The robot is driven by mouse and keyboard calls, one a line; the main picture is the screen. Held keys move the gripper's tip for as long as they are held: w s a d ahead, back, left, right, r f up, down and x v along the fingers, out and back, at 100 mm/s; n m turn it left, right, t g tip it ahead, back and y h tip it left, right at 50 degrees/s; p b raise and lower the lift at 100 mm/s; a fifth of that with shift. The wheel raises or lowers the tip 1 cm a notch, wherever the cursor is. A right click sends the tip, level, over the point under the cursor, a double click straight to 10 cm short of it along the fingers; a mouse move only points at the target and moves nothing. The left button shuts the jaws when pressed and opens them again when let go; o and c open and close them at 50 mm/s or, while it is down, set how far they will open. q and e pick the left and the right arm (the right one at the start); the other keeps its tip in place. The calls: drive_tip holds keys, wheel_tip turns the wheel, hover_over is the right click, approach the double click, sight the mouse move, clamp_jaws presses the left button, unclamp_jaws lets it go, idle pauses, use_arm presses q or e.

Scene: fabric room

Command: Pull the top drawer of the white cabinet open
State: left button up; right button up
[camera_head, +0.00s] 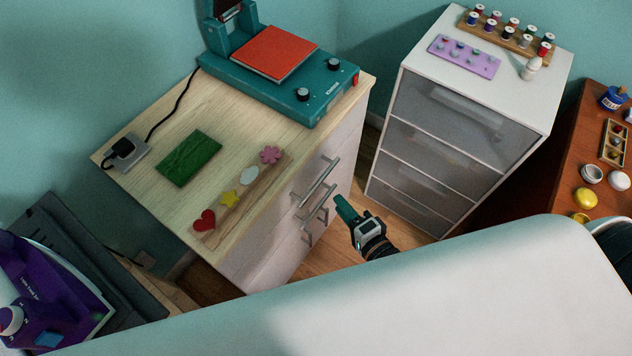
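A cabinet with pale wooden top (135,185) and whitish front (262,252) stands left of centre. My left gripper is not in view.
A teal heat press (290,88), green piece (189,158) and strip of coloured shapes (240,192) lie on the wooden top. Thread spools (508,31) stand on the white cabinet. A purple iron (50,290) is lower left. Wooden floor shows between the cabinets.

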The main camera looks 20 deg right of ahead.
sight(320, 180)
drive_tip(key=x, duration=1)
drive_tip(key=shift+w, duration=0.1)
clamp_jaws()
